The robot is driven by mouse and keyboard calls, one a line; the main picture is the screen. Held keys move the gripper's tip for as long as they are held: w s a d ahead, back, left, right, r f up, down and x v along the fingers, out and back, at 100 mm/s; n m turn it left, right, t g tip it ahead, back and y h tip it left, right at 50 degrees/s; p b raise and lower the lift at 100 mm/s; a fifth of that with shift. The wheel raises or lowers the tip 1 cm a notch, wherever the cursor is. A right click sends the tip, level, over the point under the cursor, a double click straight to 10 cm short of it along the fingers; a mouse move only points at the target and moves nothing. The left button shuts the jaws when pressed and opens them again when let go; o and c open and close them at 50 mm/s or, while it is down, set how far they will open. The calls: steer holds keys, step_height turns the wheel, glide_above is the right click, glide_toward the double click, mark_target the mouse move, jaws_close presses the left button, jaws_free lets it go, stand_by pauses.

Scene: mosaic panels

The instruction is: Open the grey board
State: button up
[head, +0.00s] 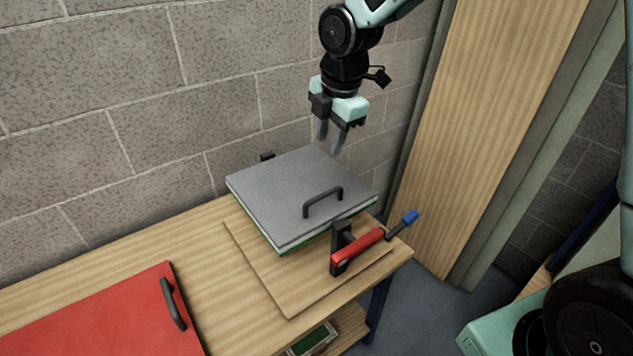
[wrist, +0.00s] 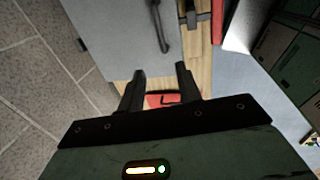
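The grey board (head: 285,185) lies flat and closed on a thin base with a green edge, on a wooden plate on the bench. Its black handle (head: 323,202) stands near the front right edge. My gripper (head: 330,142) hangs above the board's back right part, apart from it, fingers spread and empty. In the wrist view the fingers (wrist: 160,70) show open, with the grey board (wrist: 105,35) and its handle (wrist: 158,25) beyond them. A red-handled clamp (head: 358,246) stands at the board's front right edge. I cannot tell whether it presses on the board.
A red board (head: 90,315) with a black handle lies at the bench's left. A block wall (head: 130,100) runs close behind the bench. A wooden panel (head: 490,130) stands to the right. Bare bench (head: 200,255) lies between the two boards.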

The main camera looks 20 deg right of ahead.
mark_target(319, 196)
steer(key=w+f, duration=0.1)
steer(key=f, duration=0.4)
steer(key=w+f+p, duration=0.1)
steer(key=f, duration=0.5)
steer(key=w+a+f+p, duration=0.1)
steer(key=f, duration=0.4)
steer(key=shift+f, duration=0.15)
steer(key=shift+s, duration=0.1)
jaws_close()
